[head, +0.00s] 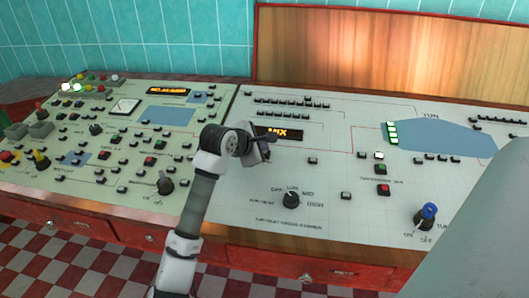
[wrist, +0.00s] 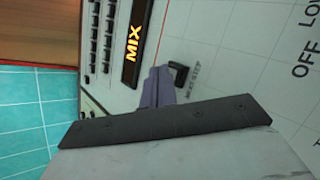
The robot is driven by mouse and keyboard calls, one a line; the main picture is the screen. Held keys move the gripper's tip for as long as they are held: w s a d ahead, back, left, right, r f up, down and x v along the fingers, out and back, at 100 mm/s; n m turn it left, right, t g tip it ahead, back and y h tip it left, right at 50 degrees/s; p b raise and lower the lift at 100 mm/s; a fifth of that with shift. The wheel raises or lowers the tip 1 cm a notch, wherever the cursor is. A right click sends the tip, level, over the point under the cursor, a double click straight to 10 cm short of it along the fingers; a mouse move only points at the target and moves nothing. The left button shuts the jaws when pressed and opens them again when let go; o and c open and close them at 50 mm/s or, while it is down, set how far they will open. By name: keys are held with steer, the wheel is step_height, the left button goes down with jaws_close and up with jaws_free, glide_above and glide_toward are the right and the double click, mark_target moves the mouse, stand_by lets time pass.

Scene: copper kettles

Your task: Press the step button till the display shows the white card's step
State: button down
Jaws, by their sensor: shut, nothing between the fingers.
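The display (head: 285,134) on the right-hand console shows orange "MIX"; the same display (wrist: 133,42) shows sideways in the wrist view. The step button (wrist: 179,73) is a small black key with "NEXT STEP" printed beside it. My gripper (wrist: 158,74) is shut and empty, its fingertips beside the button in the wrist view. I cannot tell whether they touch it. In the head view my gripper (head: 264,152) is just below the display and the button cannot be made out. I cannot make out a white card with readable text.
A rotary knob (head: 291,199) marked OFF, LOW, MID, HIGH sits below. A blue-topped knob (head: 427,216) is at the right. Rows of black keys (head: 291,102) lie above the display. The left console (head: 75,190) is crowded with buttons and knobs.

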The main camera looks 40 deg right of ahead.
steer(key=shift+d+f+b, duration=0.1)
steer(key=shift+f+b, duration=0.3)
stand_by(0.3)
steer(key=shift+r+p, duration=0.35)
steer(key=shift+r, duration=0.4)
steer(key=shift+s+a+r+p, duration=0.15)
steer(key=shift+r+p, duration=0.25)
steer(key=shift+r, duration=0.45)
steer(key=shift+s+a+r+p, duration=0.1)
steer(key=shift+a+r+p, duration=0.2)
steer(key=shift+r, duration=0.5)
steer(key=shift+s+a+r+p, duration=0.1)
steer(key=shift+r+p, duration=0.35)
steer(key=shift+r, duration=0.4)
